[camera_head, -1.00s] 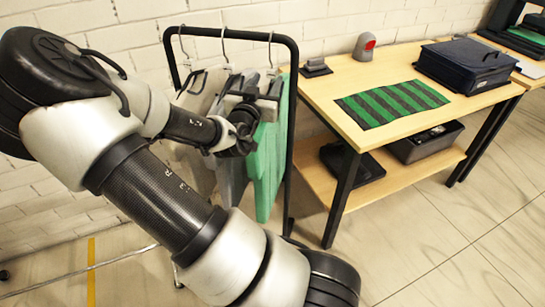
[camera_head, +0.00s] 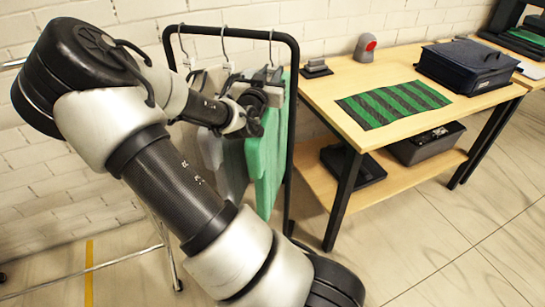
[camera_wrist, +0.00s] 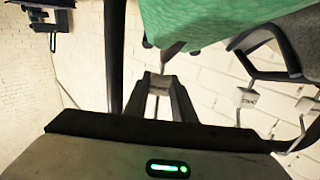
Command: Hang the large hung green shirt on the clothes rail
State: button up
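The green shirt (camera_head: 268,160) hangs at the right end of the clothes rail (camera_head: 233,32). Its hanger hook reaches up to the top bar; whether the bar carries its weight is unclear. The shirt (camera_wrist: 210,18) fills the upper middle of the wrist view. My gripper (camera_head: 268,90) is at the top of the shirt, below the bar. In the wrist view, the fingers of my gripper (camera_wrist: 160,83) flank a pale block at the hanger's neck. Whether they grip it or stand just clear is not plain. My arm hides part of the hanging clothes.
Grey garments (camera_head: 232,165) hang to the left of the green shirt, close beside it. A wooden table (camera_head: 330,90) stands right of the rail, with a striped green cloth (camera_head: 393,103) and a dark blue case (camera_head: 465,65). Floor in front is clear.

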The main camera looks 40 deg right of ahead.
jog(key=shift+c, duration=1.2)
jog(key=shift+r, duration=0.2)
jog(key=shift+r+p, duration=1.2)
jog(key=shift+r, duration=0.4)
jog(key=shift+p+v, duration=0.6)
jog(key=shift+v, duration=2.4)
